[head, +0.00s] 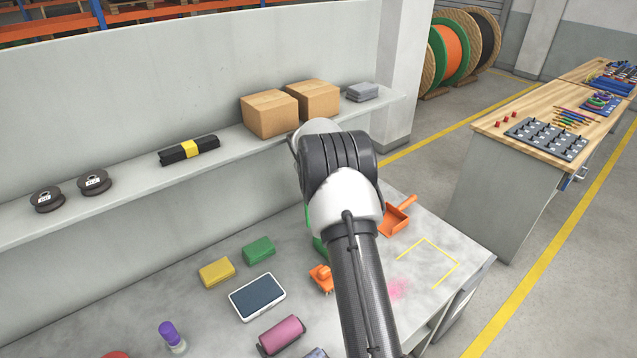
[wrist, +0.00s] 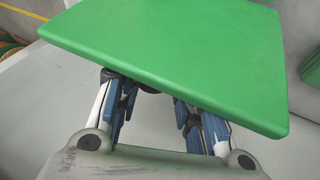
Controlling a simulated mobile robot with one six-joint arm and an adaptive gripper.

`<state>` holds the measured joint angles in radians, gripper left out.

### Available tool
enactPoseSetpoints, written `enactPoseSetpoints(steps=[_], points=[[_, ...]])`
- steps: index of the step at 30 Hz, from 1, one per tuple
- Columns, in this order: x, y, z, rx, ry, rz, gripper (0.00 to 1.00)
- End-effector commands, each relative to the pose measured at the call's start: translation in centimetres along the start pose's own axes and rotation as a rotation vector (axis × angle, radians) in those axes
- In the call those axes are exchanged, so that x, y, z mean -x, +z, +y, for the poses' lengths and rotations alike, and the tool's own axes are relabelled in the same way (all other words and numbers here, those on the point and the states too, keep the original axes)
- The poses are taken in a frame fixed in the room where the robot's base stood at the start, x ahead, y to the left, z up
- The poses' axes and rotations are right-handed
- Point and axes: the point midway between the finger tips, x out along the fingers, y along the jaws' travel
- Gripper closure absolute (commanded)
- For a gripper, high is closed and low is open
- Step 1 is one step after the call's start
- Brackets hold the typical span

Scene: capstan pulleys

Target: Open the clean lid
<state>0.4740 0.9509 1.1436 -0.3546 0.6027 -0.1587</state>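A flat green panel, which looks like the clean lid (wrist: 180,55), fills the upper middle of the wrist view, tilted, with its broad face toward the camera. My gripper (wrist: 155,100) reaches under its near edge. The two blue-and-black fingers are apart at their bases, and the panel hides their tips. I cannot tell whether they grip anything. In the head view my arm hides most of a green thing (head: 319,244) on the table, with only a sliver showing at the arm's left side. The gripper itself is hidden there.
The grey table (head: 215,310) holds a yellow block (head: 216,272), a green block (head: 258,250), a dark-topped pad (head: 257,297), a pink roll (head: 281,335), an orange tool (head: 321,279) and an orange dustpan (head: 397,217). A shelf with two cardboard boxes (head: 270,114) runs behind.

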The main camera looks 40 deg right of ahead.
Motion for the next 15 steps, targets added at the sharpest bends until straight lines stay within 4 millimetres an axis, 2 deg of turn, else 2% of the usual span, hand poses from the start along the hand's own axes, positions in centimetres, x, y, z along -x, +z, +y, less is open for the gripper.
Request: enactPoseSetpoints(steps=[6, 15], points=[[0.05, -0.01, 0.02, 0.000, 0.000, 0.000, 0.57], [0.16, -0.01, 0.22, 0.000, 0.003, 0.000, 0.57]])
